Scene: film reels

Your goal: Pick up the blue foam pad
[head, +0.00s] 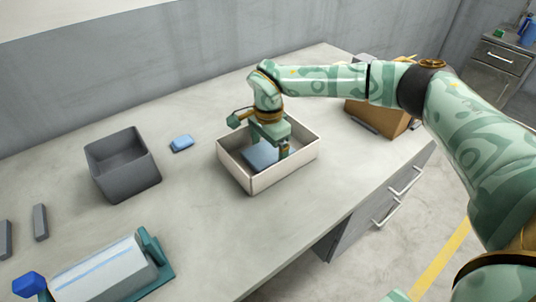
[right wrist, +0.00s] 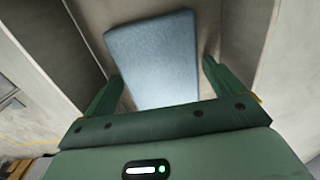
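The blue foam pad (head: 258,157) lies inside a white open box (head: 232,178) on the counter. In the right wrist view the pad (right wrist: 154,58) is a flat blue-grey slab on the box floor. My right gripper (head: 270,153) reaches down into the box over the pad. Its two green fingers (right wrist: 158,80) are spread apart, one on each side of the pad's near end, with gaps showing between finger and pad. The gripper is open and hides part of the pad in the head view. My left gripper is not in view.
A grey bin (head: 123,165) and a small light-blue block (head: 182,143) stand left of the box. A white roll on a teal holder (head: 110,272) is at the front left. A cardboard box (head: 385,118) stands behind my right arm. The box walls surround the gripper closely.

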